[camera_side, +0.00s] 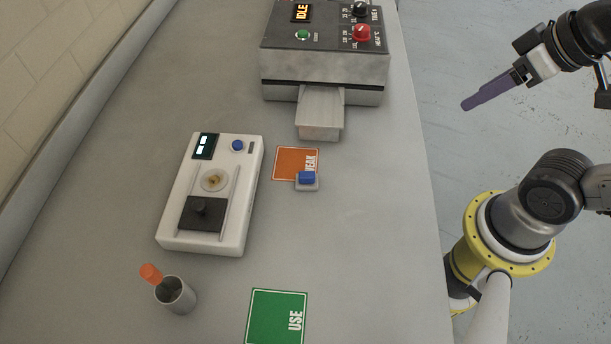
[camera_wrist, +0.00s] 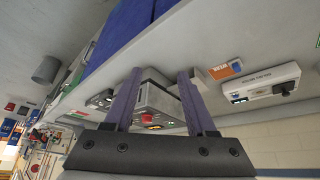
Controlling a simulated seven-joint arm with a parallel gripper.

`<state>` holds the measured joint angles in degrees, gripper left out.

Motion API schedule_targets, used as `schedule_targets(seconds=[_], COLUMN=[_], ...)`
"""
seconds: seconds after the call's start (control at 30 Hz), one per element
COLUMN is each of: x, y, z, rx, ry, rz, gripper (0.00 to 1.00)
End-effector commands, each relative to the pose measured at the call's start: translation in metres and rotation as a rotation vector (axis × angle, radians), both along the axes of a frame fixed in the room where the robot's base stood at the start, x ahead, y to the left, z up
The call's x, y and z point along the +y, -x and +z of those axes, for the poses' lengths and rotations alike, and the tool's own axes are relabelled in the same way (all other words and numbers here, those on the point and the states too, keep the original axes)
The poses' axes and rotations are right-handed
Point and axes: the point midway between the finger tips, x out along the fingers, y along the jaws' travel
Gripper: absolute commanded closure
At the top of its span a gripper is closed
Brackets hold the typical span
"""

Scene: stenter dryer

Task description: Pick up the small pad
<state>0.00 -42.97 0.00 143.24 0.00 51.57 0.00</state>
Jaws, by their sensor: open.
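The small pad (camera_side: 307,180), a blue block on a pale grey base, rests on the front edge of an orange card (camera_side: 290,163), covering part of its lettering. In the wrist view the orange card (camera_wrist: 220,72) shows right of my fingers, with the blue pad (camera_wrist: 237,66) on its right edge. My gripper (camera_side: 465,106) has purple fingers and hangs beyond the table's right edge, over the floor, well apart from the pad. In the wrist view my gripper (camera_wrist: 160,74) is open, with nothing between its fingers.
A grey dryer (camera_side: 325,68) reading IDLE stands at the back, its tray (camera_side: 321,112) sticking out. A white device (camera_side: 229,235) stands left of the card. A metal cup (camera_side: 177,297) holds an orange-ended tool. A green USE card (camera_side: 272,318) lies in front. Table right of the pad is clear.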

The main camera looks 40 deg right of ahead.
Motion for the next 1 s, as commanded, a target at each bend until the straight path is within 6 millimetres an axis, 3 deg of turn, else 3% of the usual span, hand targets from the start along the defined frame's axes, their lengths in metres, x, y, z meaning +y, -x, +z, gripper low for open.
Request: schedule_targets(seconds=[0.67, 0.73, 0.87, 1.0], x=[0.0, 0.0, 0.003, 0.024], y=[0.001, 0.001, -0.015, -0.053], z=[-0.001, 0.006, 0.031, 0.055], rx=[0.007, 0.009, 0.023, 0.095], ry=[0.006, 0.016, 0.034, 0.058], rz=[0.011, 0.029, 0.083, 0.221], gripper=[0.43, 0.43, 0.43, 0.43])
